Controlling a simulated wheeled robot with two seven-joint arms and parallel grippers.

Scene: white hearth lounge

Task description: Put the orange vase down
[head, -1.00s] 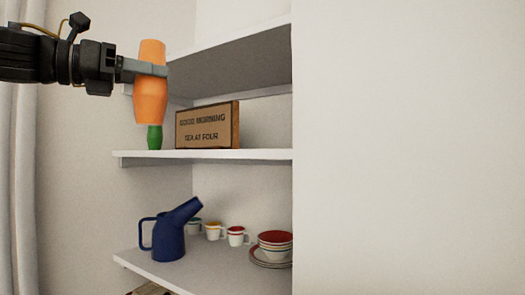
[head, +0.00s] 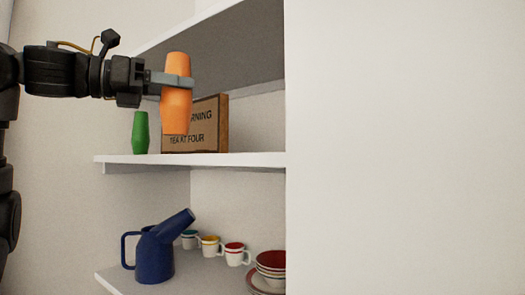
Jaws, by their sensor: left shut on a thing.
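The orange vase (head: 176,112) is upright in my left gripper (head: 172,80), which is shut on it around its upper half. The vase is in front of the wooden sign and its bottom shows above the front edge of the middle shelf (head: 245,160). I cannot tell whether it is over the shelf or in front of it. My right gripper is not in view.
A green vase (head: 140,133) stands on the middle shelf, left of the orange vase. A wooden sign (head: 215,125) stands behind, partly covered. Below are a blue watering can (head: 155,258), several mugs (head: 210,246) and stacked bowls (head: 271,262). The upper shelf (head: 240,50) is close above.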

